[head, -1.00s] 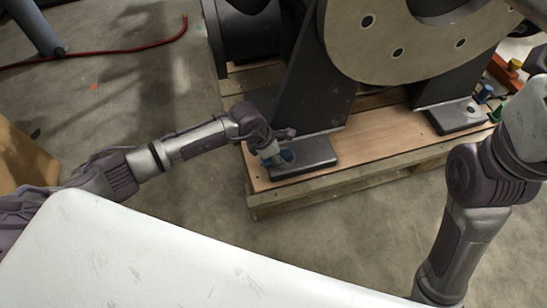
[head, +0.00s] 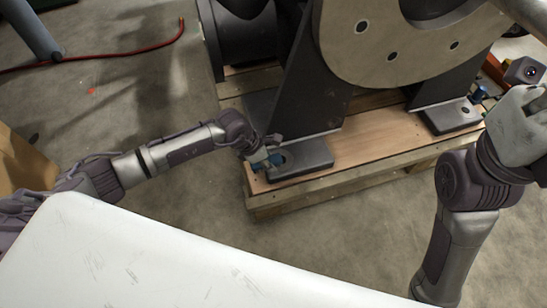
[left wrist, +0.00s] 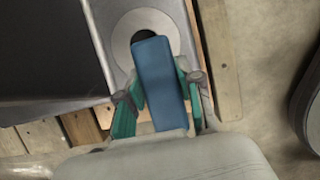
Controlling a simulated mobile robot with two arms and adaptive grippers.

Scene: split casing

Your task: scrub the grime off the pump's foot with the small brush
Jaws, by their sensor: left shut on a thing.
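My left gripper (head: 264,158) is shut on the small blue brush (left wrist: 158,85), whose block sits between the teal finger pads in the left wrist view. In the head view the gripper and brush are at the left end of the pump's near foot (head: 305,158), a dark grey plate on the wooden base. In the left wrist view the brush's far end overlaps a pale ring around a dark round spot on the foot (left wrist: 179,12). The bristles are hidden, so contact cannot be told. I cannot make out grime clearly. My right gripper's fingers do not show.
The pump's large tan flange (head: 400,50) and dark upright (head: 310,95) rise behind the foot. A second foot (head: 450,115) is to the right on the wooden pallet (head: 375,155). A red hose (head: 130,50) lies on the floor at far left.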

